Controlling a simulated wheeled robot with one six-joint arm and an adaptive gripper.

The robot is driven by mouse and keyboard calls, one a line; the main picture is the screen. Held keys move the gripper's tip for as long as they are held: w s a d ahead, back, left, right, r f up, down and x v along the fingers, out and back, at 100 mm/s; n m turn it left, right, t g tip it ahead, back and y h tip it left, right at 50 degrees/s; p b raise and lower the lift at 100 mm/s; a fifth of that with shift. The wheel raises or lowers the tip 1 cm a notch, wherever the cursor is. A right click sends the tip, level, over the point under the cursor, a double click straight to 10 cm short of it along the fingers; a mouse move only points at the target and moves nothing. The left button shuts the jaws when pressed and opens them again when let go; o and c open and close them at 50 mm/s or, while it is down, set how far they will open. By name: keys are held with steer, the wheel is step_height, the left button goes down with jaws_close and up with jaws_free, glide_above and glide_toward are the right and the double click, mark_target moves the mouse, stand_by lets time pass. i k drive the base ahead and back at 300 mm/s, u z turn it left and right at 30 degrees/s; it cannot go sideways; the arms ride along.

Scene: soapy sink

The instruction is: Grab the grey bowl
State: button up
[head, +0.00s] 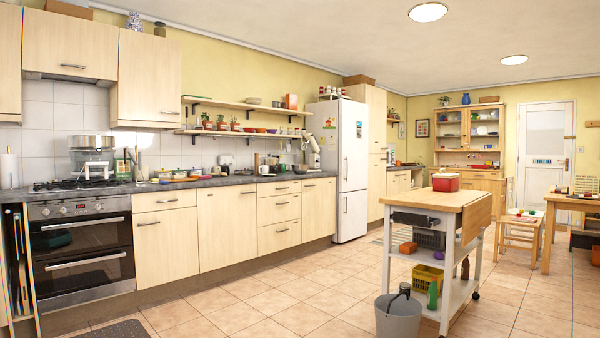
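A small grey bowl-like shape (300,169) sits on the right part of the worktop, below the shelves. Another greyish bowl (253,101) rests on the upper wall shelf. Both are far off and small, so I cannot tell which is the grey bowl of the task. No sink is plain to see.
A dark worktop (215,181) with jars and dishes runs along the left wall to a white fridge (352,170). A wooden trolley (435,198) stands at the right front, with a grey bucket (398,318) beside it. The tiled floor (270,295) between is mostly clear.

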mark_target(298, 169)
steer(key=u, duration=0.2)
steer(key=i, duration=5.45)
steer(key=z, duration=0.55)
steer(key=i, duration=2.35)
steer(key=z, duration=0.55)
steer(key=i, duration=1.55)
steer(key=z, duration=0.25)
